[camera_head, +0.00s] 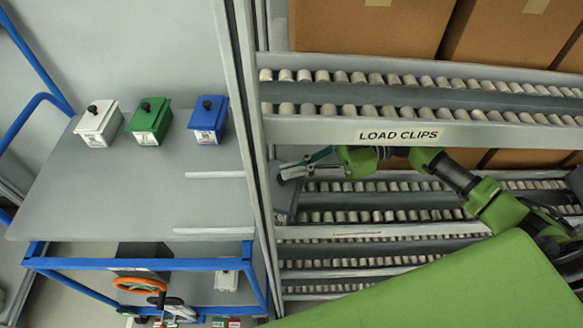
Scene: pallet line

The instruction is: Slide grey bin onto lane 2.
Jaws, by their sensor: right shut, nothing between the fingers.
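My right gripper (294,170) reaches in from the right under the upper roller shelf. It is shut and empty, with its fingers pointing left, close to the rack's upright post. A grey box-like shape (286,200) sits just below the fingertips at the left end of the lower roller lanes; it appears to be the grey bin. I cannot tell whether the fingers touch it. The lower roller lanes (390,215) run left to right beneath my arm. No lane number is readable. My left gripper is not in view.
The upper shelf carries a "LOAD CLIPS" label (398,135), with cardboard boxes (365,25) behind. White (98,122), green (149,120) and blue (207,118) lidded boxes stand on a grey-topped blue cart (100,200) at left. A rack post (252,130) stands between cart and lanes.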

